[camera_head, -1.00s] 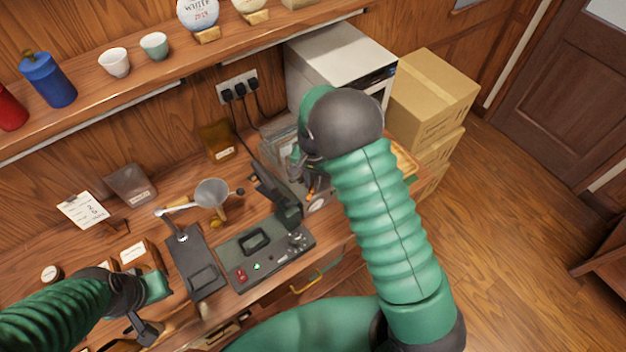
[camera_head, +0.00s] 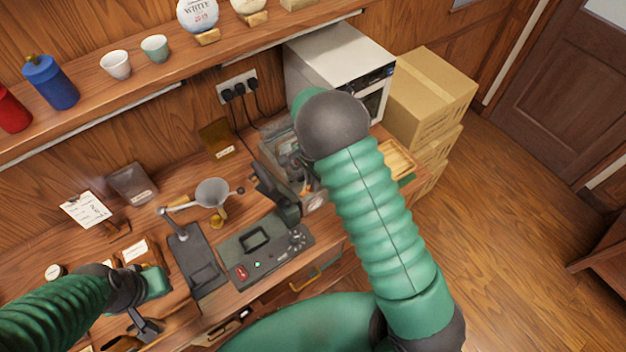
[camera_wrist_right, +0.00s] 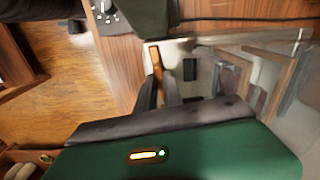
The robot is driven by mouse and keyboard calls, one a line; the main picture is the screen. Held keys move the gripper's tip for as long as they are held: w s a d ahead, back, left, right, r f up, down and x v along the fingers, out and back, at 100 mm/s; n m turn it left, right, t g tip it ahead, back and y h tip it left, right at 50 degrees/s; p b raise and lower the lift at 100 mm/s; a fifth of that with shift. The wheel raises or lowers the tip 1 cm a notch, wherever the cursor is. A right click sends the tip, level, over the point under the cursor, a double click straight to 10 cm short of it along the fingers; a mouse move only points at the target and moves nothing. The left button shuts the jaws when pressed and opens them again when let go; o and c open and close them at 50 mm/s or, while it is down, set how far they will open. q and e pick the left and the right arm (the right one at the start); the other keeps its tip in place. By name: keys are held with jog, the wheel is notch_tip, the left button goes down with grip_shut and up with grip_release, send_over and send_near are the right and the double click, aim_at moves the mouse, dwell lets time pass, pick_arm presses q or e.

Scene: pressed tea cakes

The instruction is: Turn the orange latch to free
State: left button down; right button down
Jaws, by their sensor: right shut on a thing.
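My right gripper (camera_wrist_right: 160,78) is shut in the right wrist view, its dark fingers closed on the orange latch (camera_wrist_right: 156,60), a narrow orange-brown bar. The latch stands at the edge of a clear-walled case (camera_wrist_right: 225,75). In the head view this case (camera_head: 270,150) sits on the bench, and my right forearm and wrist hide much of it, the latch and the fingertips. My left gripper (camera_head: 146,326) is low at the left of the head view, over the front of the bench; its opening is not clear.
A dark control panel (camera_head: 262,252) and a grey device with a lever (camera_head: 196,262) lie left of the case. A funnel (camera_head: 213,191) stands behind them. A white appliance (camera_head: 335,65) and stacked cartons (camera_head: 428,95) are behind and to the right.

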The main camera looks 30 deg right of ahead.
jog(key=shift+s+a+f, duration=0.3)
jog(key=shift+s+f, duration=0.1)
jog(key=shift+f, duration=0.05)
jog(key=c, duration=1.6)
grip_release()
jog(key=shift+c, duration=0.2)
jog(key=shift+o, duration=0.8)
jog(key=shift+w, duration=0.1)
jog(key=r, duration=0.2)
jog(key=r+b, duration=0.1)
jog(key=w+r, duration=0.1)
jog(key=r, duration=0.1)
jog(key=shift+d+r, duration=0.1)
jog(key=shift+r, duration=0.2)
notch_tip(320, 180, up, 12)
jog(key=b, duration=0.1)
jog(key=shift+d+b, duration=0.15)
jog(key=shift+b, duration=0.25)
